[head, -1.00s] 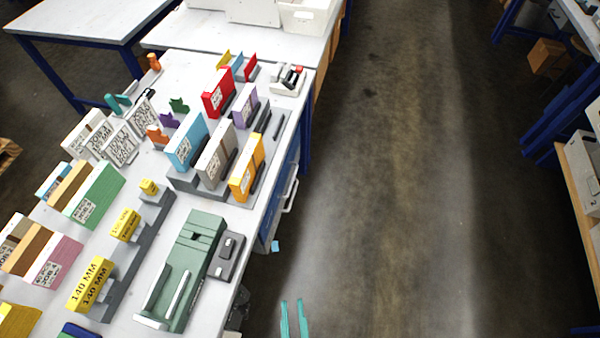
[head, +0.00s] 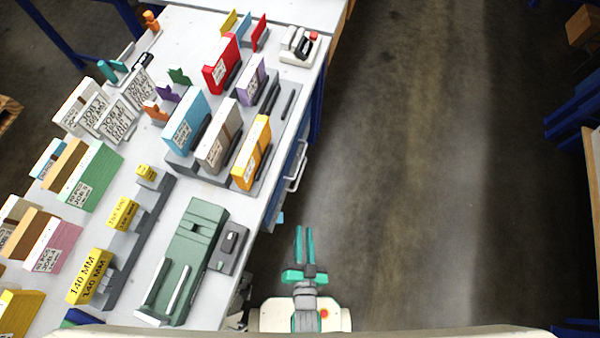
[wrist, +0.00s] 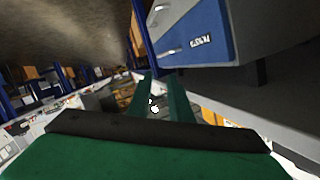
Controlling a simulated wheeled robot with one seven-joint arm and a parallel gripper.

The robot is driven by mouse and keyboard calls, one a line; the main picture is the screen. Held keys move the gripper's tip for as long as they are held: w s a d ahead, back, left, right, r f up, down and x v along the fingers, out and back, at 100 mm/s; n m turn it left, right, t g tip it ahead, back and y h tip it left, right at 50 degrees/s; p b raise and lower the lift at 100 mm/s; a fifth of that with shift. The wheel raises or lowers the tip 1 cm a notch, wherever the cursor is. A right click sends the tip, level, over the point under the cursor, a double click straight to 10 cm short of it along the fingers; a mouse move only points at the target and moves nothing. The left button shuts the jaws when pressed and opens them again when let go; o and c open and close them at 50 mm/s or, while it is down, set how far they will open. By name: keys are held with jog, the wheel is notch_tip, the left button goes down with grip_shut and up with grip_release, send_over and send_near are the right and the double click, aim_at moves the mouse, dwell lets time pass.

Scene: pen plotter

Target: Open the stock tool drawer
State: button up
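The drawer unit hangs under the right side of the workbench. In the head view its blue front (head: 283,186) shows edge-on, with pale bar handles (head: 297,166) sticking out over the aisle. In the wrist view a blue drawer front (wrist: 195,38) with a white label and a small handle (wrist: 171,52) is at upper right; the label is too small to read surely. I cannot tell which drawer is the stock tool one. The drawers look shut. My gripper (head: 305,232) has two teal fingers, apart and empty, in the aisle nearer me than the handles, touching nothing.
The white workbench (head: 190,192) beside my arm carries a green device (head: 187,255), a grey block (head: 230,248), labelled boxes and yellow 140 mm blocks. Its edge lies left of my gripper. The aisle floor (head: 420,180) to the right is clear. Another bench stands at far right.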

jog(key=w+f+m, duration=0.3)
jog(key=w+f, duration=0.6)
jog(key=m, duration=0.4)
send_near(300, 173)
jog(key=shift+f+x, duration=0.15)
jog(key=shift+x, duration=2.45)
jog(key=shift+f+x, duration=0.2)
jog(key=shift+x, duration=2.45)
jog(key=shift+s, duration=0.15)
grip_shut()
